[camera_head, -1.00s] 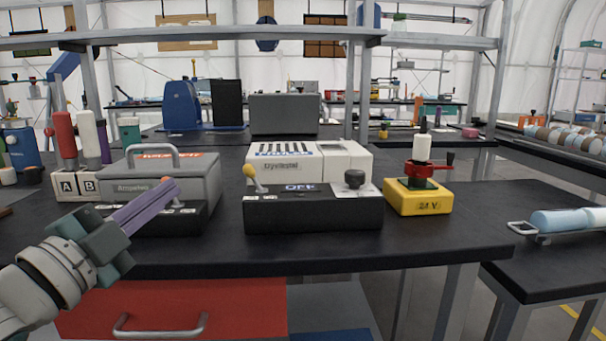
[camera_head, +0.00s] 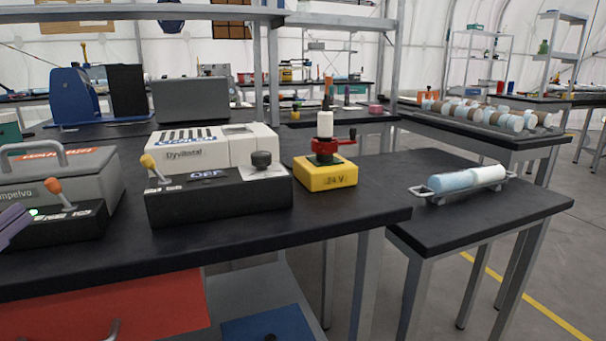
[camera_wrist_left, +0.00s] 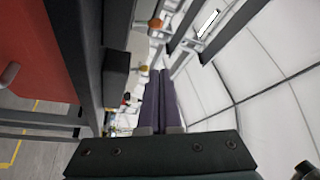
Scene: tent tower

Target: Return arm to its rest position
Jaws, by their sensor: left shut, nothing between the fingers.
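My left gripper (camera_head: 14,222) shows only as purple fingertips at the left edge of the head view. They are beside the front of the grey box with a handle (camera_head: 60,180) and its black switch panel with an orange-tipped lever (camera_head: 57,190). In the left wrist view the two purple fingers (camera_wrist_left: 160,85) lie side by side, shut and empty. The rest of the left arm is outside the head view. My right gripper is in neither view.
The black bench (camera_head: 225,227) carries a white instrument (camera_head: 205,146), a black control box (camera_head: 220,203) and a yellow 24 V block (camera_head: 325,174). A red drawer (camera_head: 120,317) is below the bench.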

